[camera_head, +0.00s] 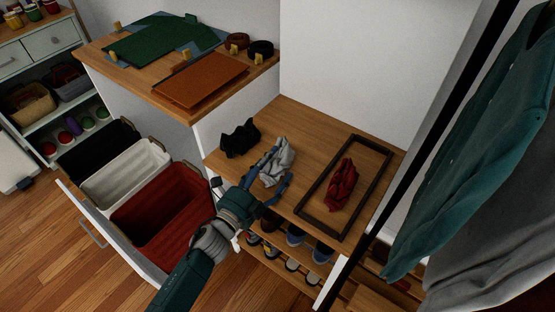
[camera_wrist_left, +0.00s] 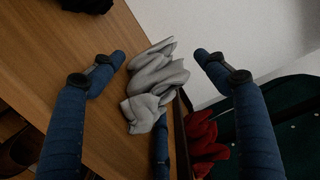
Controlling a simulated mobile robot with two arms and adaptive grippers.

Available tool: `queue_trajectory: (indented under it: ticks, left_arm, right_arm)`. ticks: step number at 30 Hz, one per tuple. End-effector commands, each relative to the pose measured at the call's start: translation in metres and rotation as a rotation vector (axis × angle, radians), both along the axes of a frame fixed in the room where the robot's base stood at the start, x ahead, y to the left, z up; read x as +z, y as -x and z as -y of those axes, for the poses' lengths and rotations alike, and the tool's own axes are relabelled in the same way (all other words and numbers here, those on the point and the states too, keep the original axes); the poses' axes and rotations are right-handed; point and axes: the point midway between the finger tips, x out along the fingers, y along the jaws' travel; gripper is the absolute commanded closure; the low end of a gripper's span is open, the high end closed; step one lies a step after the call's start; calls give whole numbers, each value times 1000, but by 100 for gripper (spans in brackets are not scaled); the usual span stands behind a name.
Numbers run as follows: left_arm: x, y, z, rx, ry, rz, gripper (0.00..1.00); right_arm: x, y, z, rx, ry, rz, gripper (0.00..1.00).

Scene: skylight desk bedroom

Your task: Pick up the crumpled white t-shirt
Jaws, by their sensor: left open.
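The crumpled white t-shirt (camera_head: 281,158) looks light grey and lies on the wooden bench top, between a black cloth and a dark frame. My left gripper (camera_head: 272,166) reaches over it from the front left, with blue fingers spread around it. In the left wrist view the t-shirt (camera_wrist_left: 155,85) lies between the spread fingers of the open left gripper (camera_wrist_left: 160,57). The two upper fingers are apart from the cloth on either side. A lower finger overlaps its bottom end; I cannot tell whether it touches. My right gripper is in neither view.
A black crumpled cloth (camera_head: 240,138) lies left on the bench. A dark frame (camera_head: 371,192) around a red cloth (camera_head: 341,186) lies right. Hanging garments (camera_head: 470,150) are at the far right, a drawer with a red bin (camera_head: 160,215) at left. Shoes stand on the shelf below.

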Motion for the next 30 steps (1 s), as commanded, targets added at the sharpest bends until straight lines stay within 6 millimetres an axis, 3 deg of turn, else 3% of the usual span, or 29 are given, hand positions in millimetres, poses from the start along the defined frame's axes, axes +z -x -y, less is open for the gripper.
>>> queue_trajectory:
  ticks: [6,14,21,30]
  left_arm:
    - [0,-24,15,0,1,-1,26]
    - [0,-27,16,0,0,0,26]
    - [0,-26,16,0,0,0,65]
    - [3,-27,16,-1,1,1,65]
  right_arm:
    - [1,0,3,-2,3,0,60]
    - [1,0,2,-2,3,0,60]
    - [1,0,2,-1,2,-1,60]
    - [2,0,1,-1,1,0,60]
